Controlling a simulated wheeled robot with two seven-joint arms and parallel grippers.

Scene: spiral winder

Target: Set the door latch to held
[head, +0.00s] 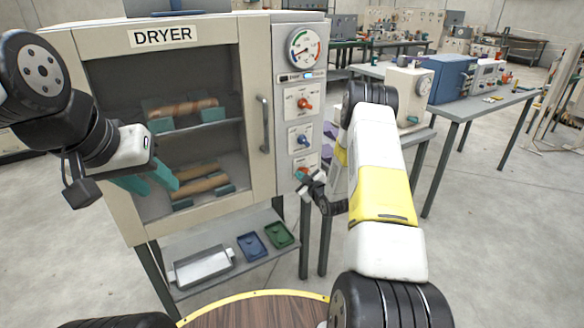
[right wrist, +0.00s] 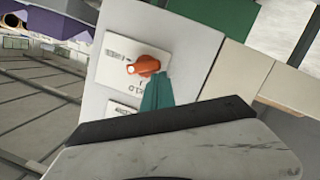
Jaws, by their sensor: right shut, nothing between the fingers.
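The dryer (head: 60,45) has a windowed door with a vertical handle (head: 264,125), and the door looks shut. Its right-hand panel carries an upper red knob (head: 305,103), a blue knob (head: 303,139) and a lower orange knob (head: 304,170). Their labels are too small to read, so I cannot tell which is the latch. My right gripper (head: 303,178) is at the lowest knob. In the right wrist view an orange knob (right wrist: 145,66) stands at the tip of the shut teal fingers (right wrist: 157,92); contact is unclear. My left gripper (head: 148,181) is open and empty before the door window.
Rolls lie on shelves inside the dryer. Below it, a shelf (head: 195,245) holds a metal tray (head: 202,266), a blue tray (head: 252,246) and a green tray (head: 279,235). A round wooden table (head: 255,312) is in front. Benches with equipment stand at the back right.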

